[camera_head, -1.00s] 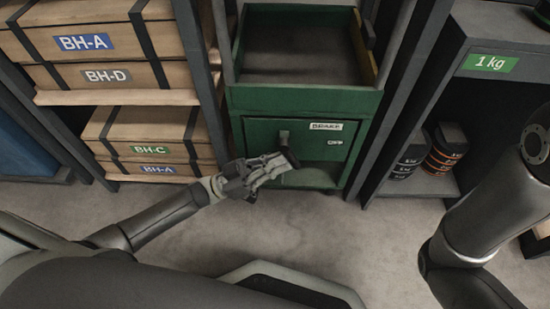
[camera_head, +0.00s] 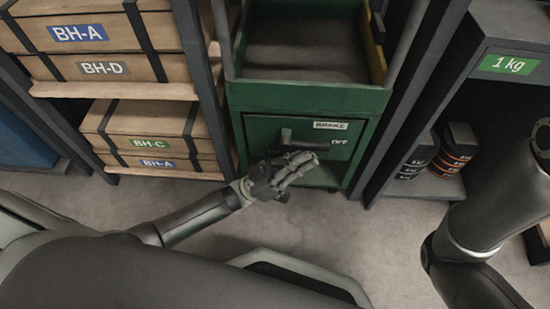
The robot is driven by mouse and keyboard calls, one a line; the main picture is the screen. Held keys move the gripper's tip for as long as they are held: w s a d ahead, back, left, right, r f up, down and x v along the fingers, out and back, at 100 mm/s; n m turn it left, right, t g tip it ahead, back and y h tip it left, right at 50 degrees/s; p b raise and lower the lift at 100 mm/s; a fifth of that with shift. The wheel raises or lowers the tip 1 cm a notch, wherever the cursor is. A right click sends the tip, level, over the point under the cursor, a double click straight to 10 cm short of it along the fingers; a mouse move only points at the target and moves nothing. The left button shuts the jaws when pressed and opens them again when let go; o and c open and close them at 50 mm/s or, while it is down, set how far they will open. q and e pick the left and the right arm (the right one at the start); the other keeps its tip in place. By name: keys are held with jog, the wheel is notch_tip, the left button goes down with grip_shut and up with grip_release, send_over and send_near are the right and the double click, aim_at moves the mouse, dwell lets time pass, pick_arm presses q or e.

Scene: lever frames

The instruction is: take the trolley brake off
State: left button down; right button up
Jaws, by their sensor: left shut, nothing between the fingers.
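The green trolley (camera_head: 310,97) stands at centre with a brake panel (camera_head: 262,130) on its front. The panel has a "BRAKE" label (camera_head: 330,125) and an "OFF" mark (camera_head: 339,142). The dark brake lever (camera_head: 305,144) lies roughly level, its handle pointing right towards "OFF". My left gripper (camera_head: 312,160) is shut and empty just below the lever's handle. Whether its fingertips touch the handle I cannot tell. Part of the panel's lower area is hidden behind my left gripper. My right gripper is out of view; only its arm shows at the right.
Wooden crates (camera_head: 98,68) sit on a shelf at the left. A grey shelf post (camera_head: 200,75) stands close to the trolley's left side. Another post (camera_head: 415,85) stands at its right, with stacked weights (camera_head: 455,150) beyond. The floor (camera_head: 330,230) in front is clear.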

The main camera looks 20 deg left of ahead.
pick_arm(q)
jog(key=shift+w+d+r+n+t+h, duration=0.15)
jog(key=shift+d+r+n+t+h, duration=0.1)
jog(key=shift+r+t, duration=0.2)
jog(key=shift+w+d+r+n+t+h, duration=0.15)
jog(key=shift+d+r+t, duration=0.1)
jog(key=shift+r+t, duration=0.15)
jog(key=shift+r, duration=0.1)
jog(key=v, duration=1.3)
jog(key=shift+d+f+y, duration=0.15)
jog(key=shift+f+y, duration=0.15)
jog(key=shift+s, duration=0.1)
